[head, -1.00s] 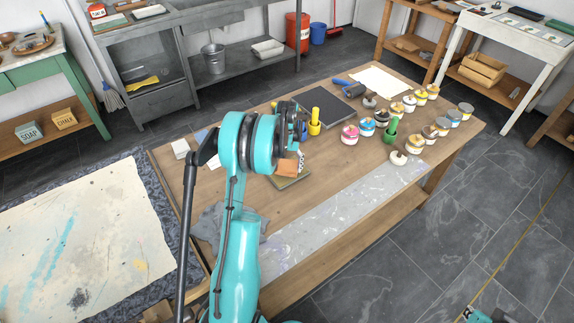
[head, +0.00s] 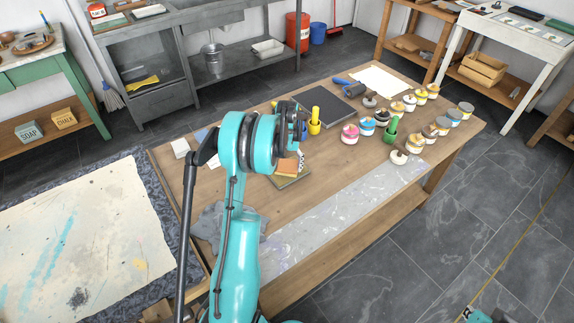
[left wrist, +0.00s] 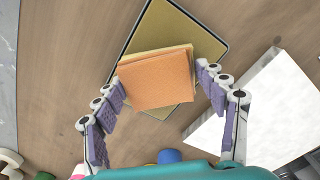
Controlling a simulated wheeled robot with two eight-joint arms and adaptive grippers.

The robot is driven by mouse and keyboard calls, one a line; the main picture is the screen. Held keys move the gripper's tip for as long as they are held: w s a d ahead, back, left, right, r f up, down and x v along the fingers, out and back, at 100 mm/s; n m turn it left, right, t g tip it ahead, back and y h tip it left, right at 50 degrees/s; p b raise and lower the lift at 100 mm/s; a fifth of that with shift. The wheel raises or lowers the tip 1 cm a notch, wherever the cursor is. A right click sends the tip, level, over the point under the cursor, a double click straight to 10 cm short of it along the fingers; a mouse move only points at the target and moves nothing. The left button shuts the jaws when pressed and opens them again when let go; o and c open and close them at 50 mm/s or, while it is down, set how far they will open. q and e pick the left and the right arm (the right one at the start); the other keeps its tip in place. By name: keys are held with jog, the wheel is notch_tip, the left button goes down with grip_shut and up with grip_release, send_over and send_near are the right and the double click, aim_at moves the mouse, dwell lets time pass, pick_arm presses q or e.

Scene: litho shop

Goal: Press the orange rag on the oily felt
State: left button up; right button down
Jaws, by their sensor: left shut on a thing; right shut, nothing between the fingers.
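The orange rag (head: 287,166) is a folded pad over the oily felt (head: 291,182), an olive-brown square with a dark edge on the wooden table. In the left wrist view the rag (left wrist: 155,78) covers the near-middle part of the felt (left wrist: 178,30). My left gripper (left wrist: 160,76) has its purple-padded fingers on both sides of the rag, shut on it; in the head view the gripper is partly hidden by my arm. I cannot tell whether the rag touches the felt. A small part of my right gripper (head: 478,315) shows at the bottom right edge, away from the table.
A grey cloth (head: 211,222) and a glassy strip (head: 335,222) lie nearer the front.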

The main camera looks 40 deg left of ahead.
aim_at(287, 165)
pick_arm(q)
jog(key=shift+r, duration=0.1)
dwell(0.3)
jog(key=shift+r+p, duration=2.2)
jog(key=shift+r, duration=1.2)
